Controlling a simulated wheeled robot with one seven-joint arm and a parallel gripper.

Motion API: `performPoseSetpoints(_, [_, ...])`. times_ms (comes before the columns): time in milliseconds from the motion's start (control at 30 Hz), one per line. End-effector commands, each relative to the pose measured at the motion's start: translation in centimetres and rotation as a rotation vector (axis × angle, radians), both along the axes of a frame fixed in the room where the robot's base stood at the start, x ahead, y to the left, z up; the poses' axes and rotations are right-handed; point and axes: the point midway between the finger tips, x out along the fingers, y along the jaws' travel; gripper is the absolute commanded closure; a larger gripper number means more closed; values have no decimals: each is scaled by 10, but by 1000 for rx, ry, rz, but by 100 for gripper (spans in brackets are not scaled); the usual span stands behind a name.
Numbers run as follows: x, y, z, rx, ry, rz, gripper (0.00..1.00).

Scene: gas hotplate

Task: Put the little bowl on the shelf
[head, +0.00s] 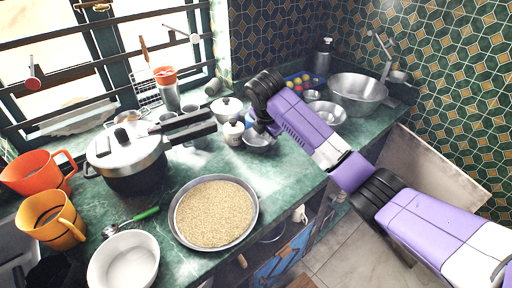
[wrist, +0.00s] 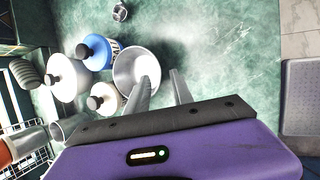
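A small metal bowl (head: 258,143) sits on the green counter just below my gripper (head: 262,127). In the wrist view a round open bowl (wrist: 126,68), seemingly the same one, lies at the fingertips. My gripper (wrist: 161,80) is open there, its two fingers apart. The left fingertip overlaps the bowl's inside and the right one is outside its rim; whether they touch it I cannot tell. Other metal bowls (head: 326,114) stand farther back to the right. I cannot identify the shelf for sure; open space with blue items (head: 278,268) shows under the counter.
Lidded jars (wrist: 95,52) crowd the bowl's left side in the wrist view. A large metal basin (head: 358,95) stands at the back right. A pan of grain (head: 215,212), a pressure cooker (head: 125,155) and a white bowl (head: 123,262) fill the near counter.

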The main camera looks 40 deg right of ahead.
Motion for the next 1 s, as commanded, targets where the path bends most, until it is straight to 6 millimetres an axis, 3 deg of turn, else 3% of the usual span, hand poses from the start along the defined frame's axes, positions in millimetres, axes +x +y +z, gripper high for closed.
performPoseSetpoints(233, [2, -1, -3, -41, 44, 138, 72])
performPoseSetpoints(800, [24, -21, -60, -41, 44, 138, 72])
performPoseSetpoints(1000, [27, -25, -69, -40, 43, 137, 72])
